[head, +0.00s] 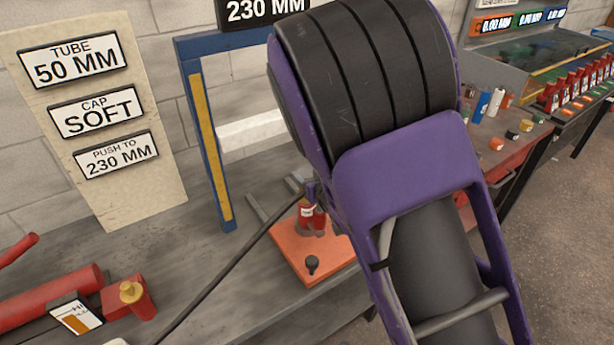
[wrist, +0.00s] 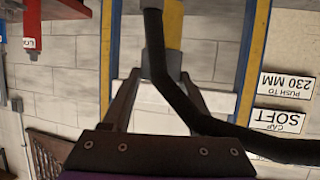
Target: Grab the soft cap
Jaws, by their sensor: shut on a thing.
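My gripper (wrist: 162,80) shows in the wrist view, its two dark fingers closing in on a small grey piece (wrist: 174,64). I cannot tell for sure whether this piece is the soft cap. A black hose (wrist: 178,100) crosses in front of the fingers and partly covers them. In the head view my own arm hides the fingertips.
An orange base (head: 290,250) with a red bottle-shaped part (head: 311,219) and a black knob (head: 312,265) is near my arm. Red tubing (head: 50,293) lies at the left. Red bottles (head: 572,88) line the far right.

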